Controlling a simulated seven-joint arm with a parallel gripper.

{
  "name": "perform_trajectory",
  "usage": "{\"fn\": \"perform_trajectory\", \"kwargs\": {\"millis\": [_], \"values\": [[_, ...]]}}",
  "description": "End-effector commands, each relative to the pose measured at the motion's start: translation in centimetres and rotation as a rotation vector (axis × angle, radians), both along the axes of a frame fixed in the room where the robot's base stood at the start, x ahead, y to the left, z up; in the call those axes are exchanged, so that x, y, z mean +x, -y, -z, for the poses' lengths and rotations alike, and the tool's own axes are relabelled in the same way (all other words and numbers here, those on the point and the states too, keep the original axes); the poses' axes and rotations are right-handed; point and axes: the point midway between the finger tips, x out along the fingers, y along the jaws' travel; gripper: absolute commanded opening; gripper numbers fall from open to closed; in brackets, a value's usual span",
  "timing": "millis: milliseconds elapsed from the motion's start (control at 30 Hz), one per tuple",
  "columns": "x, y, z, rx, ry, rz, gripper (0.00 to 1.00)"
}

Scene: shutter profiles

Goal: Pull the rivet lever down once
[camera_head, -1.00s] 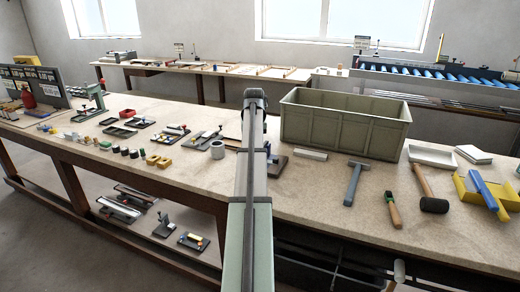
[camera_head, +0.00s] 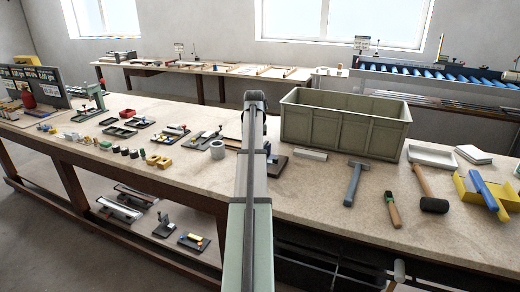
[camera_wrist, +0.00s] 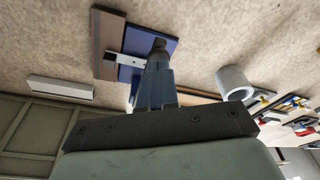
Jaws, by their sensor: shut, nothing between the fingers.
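In the wrist view my gripper (camera_wrist: 160,46) is shut and empty. Its tips are over a small fixture with a brown base (camera_wrist: 106,42), a blue plate (camera_wrist: 187,54) and a short metal strip (camera_wrist: 118,58). I cannot tell whether the tips touch it. I cannot clearly make out the rivet lever there. A green upright hand press (camera_head: 95,97) stands at the left of the bench.
A large grey-green crate (camera_head: 340,127) stands just right of the arm, with a pale block (camera_head: 310,155) before it. A grey ring (camera_head: 217,150), also in the wrist view (camera_wrist: 234,82), is close to the fixture. A hammer (camera_head: 356,182) and a mallet (camera_head: 430,192) lie farther right.

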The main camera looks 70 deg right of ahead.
Motion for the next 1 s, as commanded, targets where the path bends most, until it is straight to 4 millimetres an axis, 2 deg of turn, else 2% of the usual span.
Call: {"fn": "perform_trajectory", "kwargs": {"millis": [1000], "values": [[0.0, 0.0, 1.0, 0.0, 0.0, 0.0, 0.0]]}}
